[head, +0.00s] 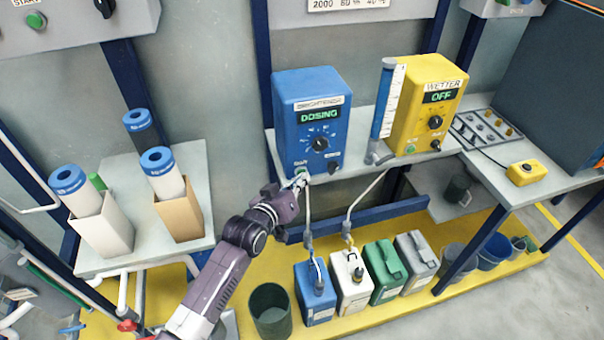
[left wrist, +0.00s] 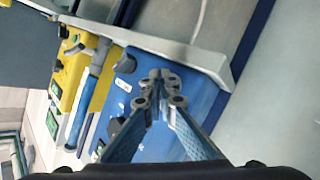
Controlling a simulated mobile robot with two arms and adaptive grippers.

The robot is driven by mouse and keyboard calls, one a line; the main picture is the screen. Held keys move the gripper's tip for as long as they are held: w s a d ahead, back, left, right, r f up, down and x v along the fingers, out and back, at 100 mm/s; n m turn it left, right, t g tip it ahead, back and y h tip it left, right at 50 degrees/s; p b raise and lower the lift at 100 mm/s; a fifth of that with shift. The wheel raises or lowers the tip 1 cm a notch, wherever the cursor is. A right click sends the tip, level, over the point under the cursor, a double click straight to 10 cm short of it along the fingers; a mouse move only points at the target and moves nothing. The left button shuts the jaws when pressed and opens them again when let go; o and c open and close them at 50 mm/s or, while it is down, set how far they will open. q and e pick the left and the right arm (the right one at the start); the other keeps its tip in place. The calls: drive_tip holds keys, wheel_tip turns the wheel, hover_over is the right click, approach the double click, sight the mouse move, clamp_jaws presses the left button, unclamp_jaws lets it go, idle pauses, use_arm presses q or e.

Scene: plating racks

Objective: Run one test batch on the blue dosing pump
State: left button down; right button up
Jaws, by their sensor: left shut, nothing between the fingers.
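The blue dosing pump (head: 312,112) stands on the shelf in the head view, its green display reading DOSING. It has a black dial (head: 320,143) below the display and small buttons low on its front. My left gripper (head: 300,180) is shut and empty, its tips at the lower left of the pump's front, by the green button. The left wrist view shows the closed fingertips (left wrist: 160,80) in front of the blue pump face (left wrist: 190,105). I cannot tell whether they touch the button. My right gripper is not in view.
Blue (head: 315,293), white (head: 350,281), green (head: 384,270) and grey (head: 416,262) canisters stand below. Tubes hang from the shelf. Filter cartridges stand at left.

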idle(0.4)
use_arm(q)
drive_tip(key=shift+s+d+p, duration=0.25)
drive_tip(key=shift+s+p, duration=0.5)
drive_tip(key=shift+s, duration=0.1)
drive_tip(key=s+p, duration=0.1)
drive_tip(key=s+d+p, duration=0.1)
drive_tip(key=s, duration=0.1)
drive_tip(key=s+p, duration=0.1)
drive_tip(key=shift+s+d, duration=0.3)
drive_tip(key=shift+s, duration=0.05)
